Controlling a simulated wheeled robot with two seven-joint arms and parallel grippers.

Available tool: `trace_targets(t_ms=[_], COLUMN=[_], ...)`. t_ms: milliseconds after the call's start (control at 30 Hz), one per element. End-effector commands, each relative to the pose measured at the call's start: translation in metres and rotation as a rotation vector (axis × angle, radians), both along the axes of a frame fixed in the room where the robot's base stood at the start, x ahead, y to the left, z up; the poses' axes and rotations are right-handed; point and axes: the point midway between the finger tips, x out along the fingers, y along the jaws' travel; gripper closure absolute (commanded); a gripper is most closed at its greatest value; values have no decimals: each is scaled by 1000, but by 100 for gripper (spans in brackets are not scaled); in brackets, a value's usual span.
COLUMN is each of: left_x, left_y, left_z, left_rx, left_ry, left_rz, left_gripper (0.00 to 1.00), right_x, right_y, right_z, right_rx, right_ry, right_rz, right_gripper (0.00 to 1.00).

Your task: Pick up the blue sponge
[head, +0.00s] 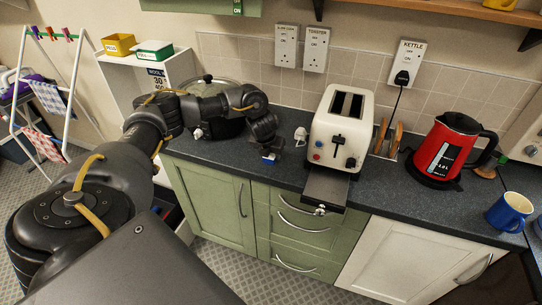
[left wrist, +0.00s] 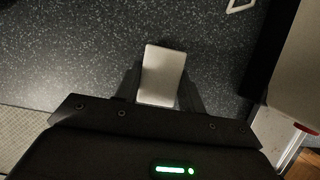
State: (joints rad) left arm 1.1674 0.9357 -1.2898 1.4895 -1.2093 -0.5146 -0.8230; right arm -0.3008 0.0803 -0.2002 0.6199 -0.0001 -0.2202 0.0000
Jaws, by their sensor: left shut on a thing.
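The blue sponge (head: 268,160) is small in the head view, at the tip of my left gripper (head: 268,153) near the front edge of the dark worktop. In the left wrist view a pale, whitish face of the sponge (left wrist: 161,72) shows between the two fingers of my left gripper (left wrist: 160,92). The gripper is shut on it. I cannot tell whether the sponge touches the worktop. The sponge's other sides are mostly hidden by the fingers. My right gripper is in neither view.
A cream toaster (head: 339,128) with its tray pulled out stands right of my left gripper. A small white item (head: 300,136) lies between them. A lidded pot (head: 226,124) is behind my arm.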

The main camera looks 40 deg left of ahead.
Motion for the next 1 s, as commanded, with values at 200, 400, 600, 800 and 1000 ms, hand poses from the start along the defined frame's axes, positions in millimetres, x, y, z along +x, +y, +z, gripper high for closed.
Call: trace_targets(t_ms=[200, 400, 600, 800, 1000], left_x=[0, 1, -9, -28, -58], left_y=[0, 0, -12, -35, -68], left_z=[1, 14, 48, 93, 113], left_rx=[0, 0, -1, 4, 4], left_ry=[0, -4, -4, -6, -4], left_rz=[0, 0, -7, -8, -11], left_gripper=[85, 85, 85, 85, 85], right_x=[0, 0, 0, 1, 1], right_y=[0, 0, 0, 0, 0], right_z=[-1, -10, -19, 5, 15], right_rx=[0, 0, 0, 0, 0], right_ry=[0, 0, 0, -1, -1], right_rz=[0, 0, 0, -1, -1], right_gripper=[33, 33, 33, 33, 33])
